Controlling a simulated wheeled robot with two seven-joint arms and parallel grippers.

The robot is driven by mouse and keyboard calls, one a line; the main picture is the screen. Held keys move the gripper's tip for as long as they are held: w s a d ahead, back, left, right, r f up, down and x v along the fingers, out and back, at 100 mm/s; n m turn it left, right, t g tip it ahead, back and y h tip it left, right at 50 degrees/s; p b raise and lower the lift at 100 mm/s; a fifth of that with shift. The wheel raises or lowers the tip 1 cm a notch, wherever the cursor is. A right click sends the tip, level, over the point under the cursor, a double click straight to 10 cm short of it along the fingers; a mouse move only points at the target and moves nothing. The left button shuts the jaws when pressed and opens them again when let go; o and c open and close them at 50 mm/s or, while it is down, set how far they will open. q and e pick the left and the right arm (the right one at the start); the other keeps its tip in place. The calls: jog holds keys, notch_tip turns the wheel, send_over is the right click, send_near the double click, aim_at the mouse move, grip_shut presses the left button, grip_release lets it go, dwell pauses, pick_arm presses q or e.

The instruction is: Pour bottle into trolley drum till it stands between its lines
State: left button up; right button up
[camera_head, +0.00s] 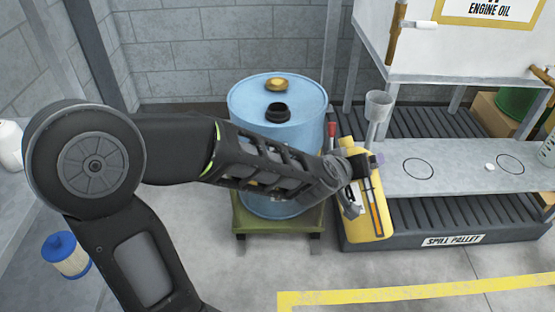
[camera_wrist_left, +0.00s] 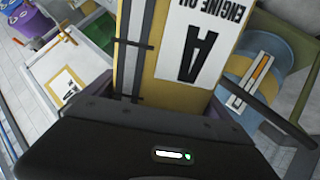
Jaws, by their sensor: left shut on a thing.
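A yellow bottle (camera_head: 356,221) with a dark strip and an orange level in it is held by my left gripper (camera_head: 352,180). The bottle is in front of the spill pallet's left end, to the right of the blue drum (camera_head: 250,110); I cannot tell its exact tilt. In the left wrist view the bottle (camera_wrist_left: 150,75) shows a white "ENGINE OIL A" label, with the jaws below it. The drum stands on a low olive trolley (camera_head: 242,221) and has a dark opening and a brass cap on top. My arm hides part of its front. My right gripper is not in view.
A grey funnel (camera_head: 379,104) stands behind the bottle. A grey shelf (camera_head: 455,160) with marked circles lies over the dark spill pallet (camera_head: 430,238). A white tank (camera_head: 450,48) is above. A blue-lidded jar (camera_head: 65,254) is at lower left. Floor in front is clear.

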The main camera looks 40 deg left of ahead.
pick_arm(q)
jog(key=shift+r, duration=0.1)
jog(key=w+a+r+p, duration=0.1)
jog(key=w+a+r, duration=0.2)
jog(key=a, duration=0.6)
jog(key=w+a+r+p, duration=0.1)
jog(key=w+a+r, duration=0.3)
jog(key=w+a, duration=0.4)
jog(key=w+a+r+p, duration=0.1)
jog(key=w+a+r, duration=0.2)
jog(key=w+a, duration=0.3)
jog(key=a, duration=0.5)
jog(key=shift+r+n+h+p, duration=0.3)
jog(key=shift+h, duration=0.1)
dwell(0.7)
